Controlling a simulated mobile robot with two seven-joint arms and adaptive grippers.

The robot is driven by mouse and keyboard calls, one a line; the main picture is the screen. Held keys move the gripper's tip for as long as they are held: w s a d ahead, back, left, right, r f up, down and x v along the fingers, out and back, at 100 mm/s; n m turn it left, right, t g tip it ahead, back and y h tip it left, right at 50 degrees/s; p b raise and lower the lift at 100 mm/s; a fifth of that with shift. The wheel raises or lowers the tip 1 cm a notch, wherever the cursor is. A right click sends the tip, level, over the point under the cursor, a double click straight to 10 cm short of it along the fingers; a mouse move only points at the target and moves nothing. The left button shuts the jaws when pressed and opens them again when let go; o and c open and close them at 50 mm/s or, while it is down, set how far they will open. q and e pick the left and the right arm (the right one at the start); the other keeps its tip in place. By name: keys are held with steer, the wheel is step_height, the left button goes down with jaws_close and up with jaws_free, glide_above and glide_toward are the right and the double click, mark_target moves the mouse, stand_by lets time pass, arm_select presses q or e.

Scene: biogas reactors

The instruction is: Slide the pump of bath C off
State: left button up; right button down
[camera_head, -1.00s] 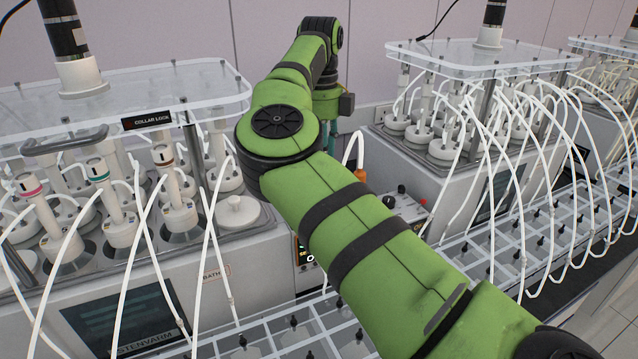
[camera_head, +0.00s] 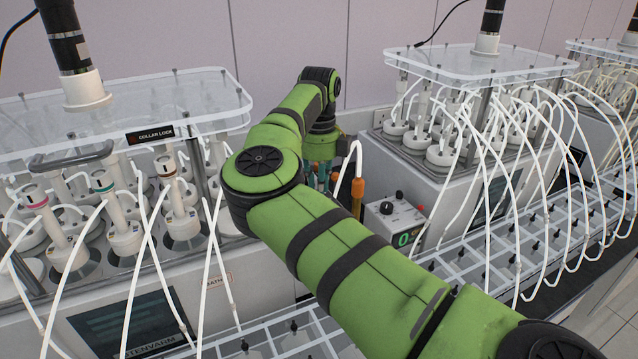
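A small grey box (camera_head: 394,222) with a black knob and a lit green digit stands between the two large baths; it looks like a pump unit, but I read no bath letter on it. An orange fitting (camera_head: 358,190) with a white tube stands upright just left of it. My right arm crosses the middle from the lower right. Its gripper (camera_head: 322,174) points down behind the forearm, left of the orange fitting; teal parts show there. The fingertips are largely hidden, so I cannot tell their opening or any contact. My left gripper is out of view.
The left bath (camera_head: 215,280) has a clear lid plate (camera_head: 190,97), a COLLAR LOCK label and several tubed bottles. The right bath (camera_head: 432,171) is similar. White tubes hang in front of both. A clear-walled rack (camera_head: 450,262) runs along the front.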

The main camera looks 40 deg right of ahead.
steer(key=shift+w+d, duration=0.2)
steer(key=shift+w, duration=0.3)
steer(key=shift+w+d, duration=0.15)
steer(key=shift+w, duration=0.3)
steer(key=shift+r, duration=0.1)
steer(key=c, duration=1.1)
jaws_free()
steer(key=shift+w, duration=0.1)
steer(key=shift+c, duration=0.2)
steer(key=shift+w, duration=0.1)
step_height(320, 180, up, 12)
